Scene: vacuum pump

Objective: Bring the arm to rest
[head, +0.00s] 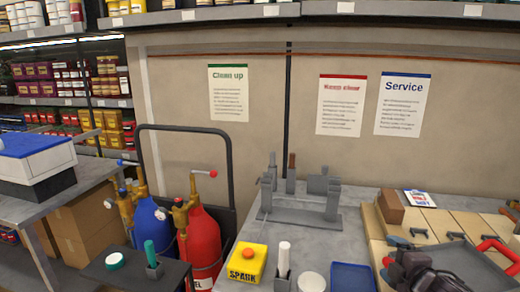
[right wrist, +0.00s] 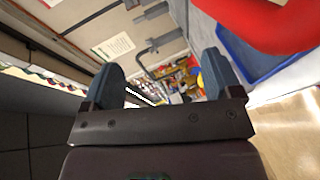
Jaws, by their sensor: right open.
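My right gripper (head: 398,264) shows at the lower right of the head view, dark, in front of the tan cases. In the right wrist view the right gripper (right wrist: 163,66) has its two blue-grey fingers wide apart, with nothing between them. The view there is tilted, with the shelves and goods far beyond the fingers. My left gripper is in neither view.
A grey metal fixture (head: 300,208) stands on the workbench. A yellow SPARK box (head: 246,264), a blue tray (head: 352,278) and tan cases (head: 436,222) are nearby. Red (head: 203,240) and blue (head: 152,224) cylinders stand left. A red part (right wrist: 268,22) looms close in the wrist view.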

